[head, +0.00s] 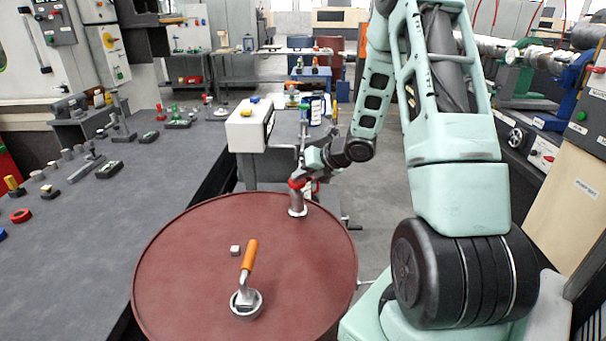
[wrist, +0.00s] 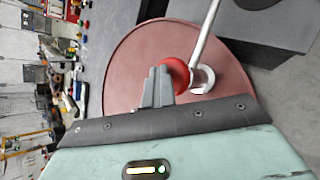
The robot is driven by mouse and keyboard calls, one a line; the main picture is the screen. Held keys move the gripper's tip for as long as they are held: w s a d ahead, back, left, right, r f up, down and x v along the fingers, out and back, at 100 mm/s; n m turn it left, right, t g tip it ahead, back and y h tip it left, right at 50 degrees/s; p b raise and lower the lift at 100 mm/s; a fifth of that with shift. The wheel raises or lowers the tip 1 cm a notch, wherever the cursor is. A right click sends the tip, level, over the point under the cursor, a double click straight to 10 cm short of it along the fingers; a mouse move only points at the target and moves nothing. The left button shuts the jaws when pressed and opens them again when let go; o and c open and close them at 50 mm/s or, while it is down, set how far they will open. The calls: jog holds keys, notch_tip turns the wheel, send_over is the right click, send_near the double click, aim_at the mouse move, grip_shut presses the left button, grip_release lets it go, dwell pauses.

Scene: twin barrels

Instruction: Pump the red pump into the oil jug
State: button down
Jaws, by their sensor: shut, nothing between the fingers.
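The red pump (head: 297,207) stands upright near the far right rim of the dark red barrel (head: 170,270). It has a silver body and a red collar. In the wrist view its red part (wrist: 177,70) and silver rod (wrist: 206,35) show. My gripper (head: 304,178) is at the top of the pump and partly hides it. In the wrist view my gripper (wrist: 158,72) is shut and empty, its fingers beside the red part; I cannot tell whether they touch. I cannot make out the oil jug for certain.
A second pump with an orange handle (head: 249,255) stands on the near part of the barrel top, beside a small grey cap (head: 235,250). A grey workbench (head: 90,240) with several tools is at the left. A white box (head: 246,130) stands behind the barrel.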

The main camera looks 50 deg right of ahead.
aim_at(298, 192)
jog(key=shift+g, duration=0.6)
jog(key=f, duration=0.1)
jog(key=s+f, duration=0.1)
jog(key=f, duration=0.1)
jog(key=shift+s+a+f, duration=0.35)
jog(key=shift+s+f, duration=0.05)
jog(key=r+p, duration=0.2)
jog(key=shift+w+a+r, duration=0.2)
jog(key=shift+w+r, duration=0.1)
jog(key=shift+w, duration=0.1)
jog(key=shift+w+r+p, duration=0.2)
jog(key=shift+r+p, duration=0.55)
jog(key=shift+p, duration=0.05)
jog(key=shift+d+r+p, duration=0.1)
jog(key=shift+r+p, duration=0.5)
jog(key=shift+r, duration=0.2)
jog(key=shift+d+r, duration=0.1)
jog(key=shift+d, duration=0.05)
jog(key=shift+d+r, duration=0.15)
jog(key=shift+r, duration=0.05)
